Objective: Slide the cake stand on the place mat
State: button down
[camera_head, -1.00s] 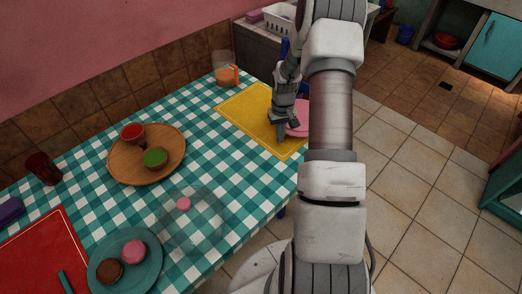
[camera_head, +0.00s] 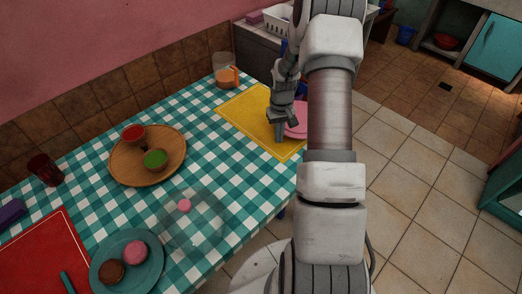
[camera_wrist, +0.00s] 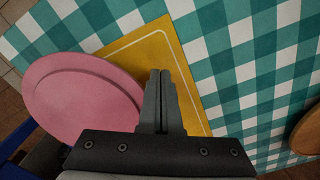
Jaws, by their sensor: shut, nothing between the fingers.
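The pink cake stand (camera_wrist: 75,98) shows as a round top at the left of the wrist view. In the head view the cake stand (camera_head: 297,118) is partly hidden behind my arm. Its top overlaps part of the yellow place mat (camera_wrist: 152,50) and extends beyond it in the wrist view. Its base is hidden. The mat (camera_head: 238,108) lies at the far right end of the table in the head view. My gripper (camera_wrist: 160,75) is shut and empty, beside the cake stand's right edge in the wrist view and over the mat. I cannot tell whether it touches the stand.
A glass with orange contents (camera_head: 227,77) stands near the mat's far corner. A wooden tray (camera_head: 122,172) with two bowls, a clear round piece (camera_head: 205,240), a teal plate (camera_head: 152,277) and a red mat (camera_head: 35,255) occupy the checked table. Checked cloth beside the mat is clear.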

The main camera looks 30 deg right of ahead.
jog(key=s+a+r+p, duration=0.1)
jog(key=a+r+p, duration=0.2)
jog(key=r, duration=0.4)
jog(key=shift+s+a+p, duration=0.35)
jog(key=shift+a, duration=0.2)
jog(key=shift+r, duration=0.15)
dwell(0.5)
jog(key=s+a+r+n+t+h, duration=0.1)
jog(key=s+a+r, duration=0.3)
jog(key=r, duration=0.7)
jog(key=s+a+r+t, duration=0.2)
jog(key=a+r, duration=0.3)
jog(key=r, duration=0.6)
jog(key=s+a+r+t, duration=0.1)
jog(key=s+a+r, duration=0.1)
jog(key=s, duration=0.3)
jog(key=s+a+r+n, duration=0.1)
jog(key=s+a+r, duration=0.2)
jog(key=s, duration=0.2)
jog(key=s+a+r+t+y, duration=0.1)
jog(key=s+a+r, duration=0.2)
jog(key=s, duration=0.2)
jog(key=shift+s+t, duration=0.15)
jog(key=shift+t, duration=0.15)
jog(key=shift+a+n, duration=0.25)
jog(key=shift+n, duration=0.05)
